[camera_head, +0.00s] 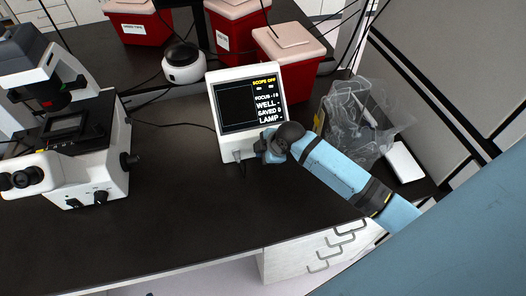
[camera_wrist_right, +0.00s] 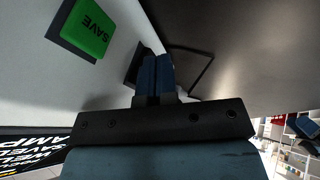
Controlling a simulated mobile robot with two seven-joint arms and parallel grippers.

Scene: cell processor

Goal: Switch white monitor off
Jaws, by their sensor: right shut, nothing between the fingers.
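The white monitor (camera_head: 227,82) stands upright on the dark bench in the head view. Its screen (camera_head: 250,105) is lit and reads "SCOPE OFF", with focus, well, saved and lamp lines below. My right gripper (camera_head: 243,157) is at the monitor's lower front edge, shut and empty. In the right wrist view its fingers (camera_wrist_right: 157,72) are together, close beside a small dark part (camera_wrist_right: 133,65) on the white front. They partly cover that part, and I cannot tell whether they touch it. A green SAVE button (camera_wrist_right: 91,27) is nearby. My left gripper is out of view.
A white microscope (camera_head: 85,165) stands at the left. A round white device (camera_head: 184,63) and red bins (camera_head: 290,55) are behind the monitor. A clear plastic bag (camera_head: 360,115) is at the right. The bench (camera_head: 180,205) in front is clear.

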